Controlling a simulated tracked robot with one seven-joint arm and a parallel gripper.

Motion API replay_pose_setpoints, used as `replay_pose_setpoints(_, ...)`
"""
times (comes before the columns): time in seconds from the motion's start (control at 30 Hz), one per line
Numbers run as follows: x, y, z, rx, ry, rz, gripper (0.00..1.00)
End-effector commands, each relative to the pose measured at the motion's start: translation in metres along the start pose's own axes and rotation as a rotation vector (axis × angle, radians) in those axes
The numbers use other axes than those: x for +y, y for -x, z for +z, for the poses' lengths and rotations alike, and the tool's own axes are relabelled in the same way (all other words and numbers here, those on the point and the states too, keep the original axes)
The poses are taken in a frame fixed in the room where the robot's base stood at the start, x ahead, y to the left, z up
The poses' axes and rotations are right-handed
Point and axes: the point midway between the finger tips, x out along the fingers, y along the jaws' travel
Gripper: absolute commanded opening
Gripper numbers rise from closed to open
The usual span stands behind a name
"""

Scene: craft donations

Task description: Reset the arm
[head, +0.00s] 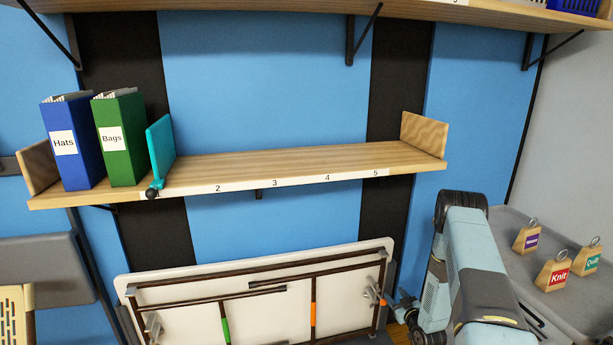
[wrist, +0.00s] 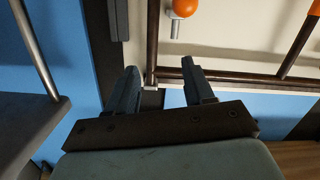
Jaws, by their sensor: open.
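My gripper shows in the wrist view (wrist: 157,85) with its two dark fingers apart and nothing between them. Beyond the fingers are the blue wall and part of the folded table's frame. In the head view my pale blue arm stands at the lower right, bent at a dark joint, in front of the grey table. The fingertips cannot be made out clearly in the head view.
A wooden shelf (head: 290,165) holds a blue Hats binder (head: 72,150), a green Bags binder (head: 122,145) and a teal bookend (head: 160,150). A folded table (head: 265,285) leans below. A grey table (head: 540,290) at right bears labelled wooden weights, including Knit (head: 553,275).

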Motion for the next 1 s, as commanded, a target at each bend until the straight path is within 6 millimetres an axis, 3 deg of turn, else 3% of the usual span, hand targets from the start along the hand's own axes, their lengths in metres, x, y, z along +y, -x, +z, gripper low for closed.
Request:
replay_pose_setpoints(0.03,0.008,-0.007,-0.017,-0.014,0.011,0.0,0.52)
replay_pose_setpoints(0.2,0.028,-0.025,-0.063,-0.082,0.035,0.0,0.52)
replay_pose_setpoints(0.5,0.056,-0.04,-0.147,-0.201,0.061,0.013,0.52)
replay_pose_setpoints(0.77,0.073,-0.035,-0.222,-0.299,0.067,0.036,0.52)
replay_pose_setpoints(1.0,0.082,-0.017,-0.29,-0.385,0.057,0.062,0.52)
